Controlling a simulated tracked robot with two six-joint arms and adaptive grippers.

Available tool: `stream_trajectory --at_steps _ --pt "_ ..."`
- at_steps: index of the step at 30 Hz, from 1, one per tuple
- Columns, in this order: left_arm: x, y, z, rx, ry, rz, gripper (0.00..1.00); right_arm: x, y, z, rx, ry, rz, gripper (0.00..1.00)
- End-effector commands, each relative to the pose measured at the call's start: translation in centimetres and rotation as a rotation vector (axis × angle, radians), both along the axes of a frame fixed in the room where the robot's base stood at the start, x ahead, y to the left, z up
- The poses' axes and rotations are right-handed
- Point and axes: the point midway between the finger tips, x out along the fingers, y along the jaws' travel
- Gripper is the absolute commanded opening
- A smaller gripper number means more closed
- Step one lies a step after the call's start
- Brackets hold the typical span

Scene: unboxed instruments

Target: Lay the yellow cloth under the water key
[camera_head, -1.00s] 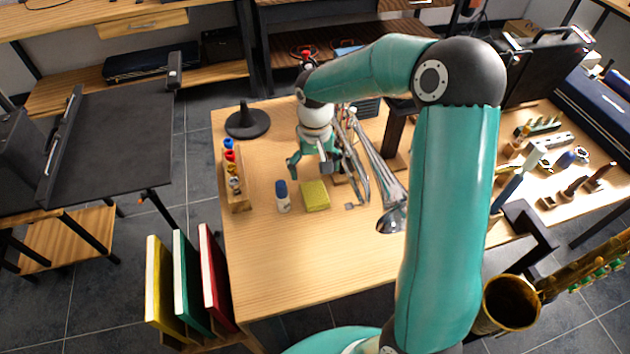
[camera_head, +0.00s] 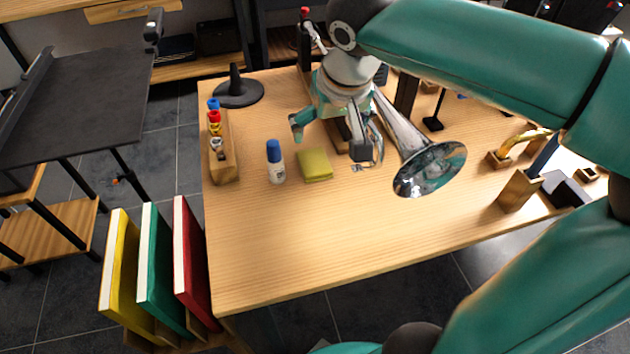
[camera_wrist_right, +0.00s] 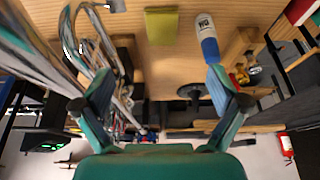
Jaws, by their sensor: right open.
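The yellow cloth (camera_head: 315,165) lies folded flat on the wooden table, just right of a blue-capped bottle (camera_head: 276,162). It also shows at the top of the right wrist view (camera_wrist_right: 161,24). A silver trombone (camera_head: 430,166) rests right of the cloth, bell towards the front; its tubes show in the right wrist view (camera_wrist_right: 40,55). The water key is too small to make out surely; a small metal part (camera_head: 358,168) sits by the cloth's right side. My right gripper (camera_head: 331,134) is open and empty, above and behind the cloth. My left gripper is out of view.
A wooden rack (camera_head: 222,150) with coloured-top items stands at the table's left. A black round stand (camera_head: 238,92) is behind it. A wooden block (camera_head: 520,190) and a brass piece (camera_head: 525,138) are at the right. The table's front is clear.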

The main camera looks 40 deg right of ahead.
Motion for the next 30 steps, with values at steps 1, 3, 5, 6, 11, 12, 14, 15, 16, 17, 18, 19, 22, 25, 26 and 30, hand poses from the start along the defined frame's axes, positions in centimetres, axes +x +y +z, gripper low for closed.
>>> stream_trajectory --at_steps 1,3,5,6,11,12,14,15,16,17,18,19,22,25,26,30 --pt "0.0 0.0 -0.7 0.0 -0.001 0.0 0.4 -0.3 0.1 -0.4 -0.002 -0.009 0.0 0.97" --pt "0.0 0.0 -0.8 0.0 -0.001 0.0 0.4 -0.3 0.0 -0.6 -0.004 -0.013 -0.002 0.97" --pt "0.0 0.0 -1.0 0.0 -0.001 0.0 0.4 -0.2 -0.1 -1.2 -0.004 -0.012 -0.002 0.97" --pt "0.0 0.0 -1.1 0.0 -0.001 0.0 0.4 0.0 -0.3 -1.7 -0.004 -0.009 -0.004 0.97" --pt "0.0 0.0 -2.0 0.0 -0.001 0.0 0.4 1.1 -0.9 -4.8 -0.004 -0.007 -0.004 0.97" --pt "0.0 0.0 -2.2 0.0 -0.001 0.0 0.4 1.4 -1.0 -5.7 -0.003 -0.007 -0.004 0.97" --pt "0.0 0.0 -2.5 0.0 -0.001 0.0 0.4 1.9 -1.3 -6.9 -0.004 -0.007 -0.003 0.97" --pt "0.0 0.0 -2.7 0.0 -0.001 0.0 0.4 2.2 -1.4 -7.6 -0.004 -0.007 -0.003 0.97" --pt "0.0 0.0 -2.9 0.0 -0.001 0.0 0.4 2.3 -1.5 -8.2 -0.004 -0.007 -0.003 0.97" --pt "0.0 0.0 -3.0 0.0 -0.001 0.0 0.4 2.5 -1.6 -8.6 -0.003 -0.008 -0.003 0.97" --pt "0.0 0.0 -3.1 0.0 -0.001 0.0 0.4 2.8 -1.8 -9.2 -0.004 -0.008 -0.003 0.97" --pt "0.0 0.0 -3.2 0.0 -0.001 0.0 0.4 2.9 -1.8 -9.6 -0.004 -0.009 -0.003 0.97" --pt "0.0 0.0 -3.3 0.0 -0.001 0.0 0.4 3.3 -2.0 -10.4 -0.003 -0.011 -0.002 0.97" --pt "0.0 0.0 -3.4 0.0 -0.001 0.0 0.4 3.5 -2.1 -10.8 -0.003 -0.012 -0.002 0.97" --pt "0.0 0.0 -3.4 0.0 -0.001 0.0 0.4 3.5 -2.1 -10.9 -0.003 -0.012 -0.002 0.97" --pt "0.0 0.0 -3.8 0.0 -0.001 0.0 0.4 4.1 -2.2 -12.2 -0.003 -0.01 -0.002 0.97"
